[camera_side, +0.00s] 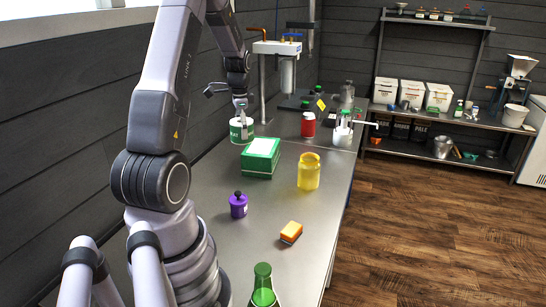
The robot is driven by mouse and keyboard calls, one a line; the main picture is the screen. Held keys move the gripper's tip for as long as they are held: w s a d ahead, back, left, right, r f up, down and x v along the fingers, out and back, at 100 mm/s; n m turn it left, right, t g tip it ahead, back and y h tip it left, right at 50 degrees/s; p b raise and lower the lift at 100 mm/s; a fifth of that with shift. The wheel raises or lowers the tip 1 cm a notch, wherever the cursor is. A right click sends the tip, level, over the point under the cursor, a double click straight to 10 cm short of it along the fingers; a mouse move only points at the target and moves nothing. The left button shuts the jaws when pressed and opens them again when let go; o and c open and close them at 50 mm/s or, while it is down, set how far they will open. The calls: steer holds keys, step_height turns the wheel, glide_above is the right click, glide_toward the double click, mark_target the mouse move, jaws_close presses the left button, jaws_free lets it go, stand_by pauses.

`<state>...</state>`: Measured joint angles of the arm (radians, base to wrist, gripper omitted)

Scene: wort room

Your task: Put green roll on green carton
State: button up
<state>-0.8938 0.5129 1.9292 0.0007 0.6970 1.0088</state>
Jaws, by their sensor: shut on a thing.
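The green roll (242,134), a short green cylinder with a pale top and a light mark on its side, is at the far left of the steel bench. My gripper (241,117) points down and is shut on its top. Whether the roll touches the bench or hangs just above it I cannot tell. The green carton (260,164), a box with a white top panel, stands on the bench nearer the camera and slightly right of the roll. The carton's top is bare.
A yellow jar (309,172), a purple bottle (238,205), an orange sponge (291,232) and a green bottle (263,287) stand nearer on the bench. A red can (308,125) and a clear pump bottle (343,130) are farther back. A filter stand (287,72) rises behind my gripper.

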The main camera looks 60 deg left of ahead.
steer(key=w+a+f, duration=0.3)
steer(key=w+a, duration=0.2)
steer(key=a, duration=0.2)
glide_above(255, 153)
step_height(255, 153, down, 6)
steer(key=shift+s+d+r, duration=0.1)
steer(key=shift+d, duration=0.05)
steer(key=shift+f, duration=1.65)
steer(key=shift+f, duration=0.15)
steer(key=o, duration=1.2)
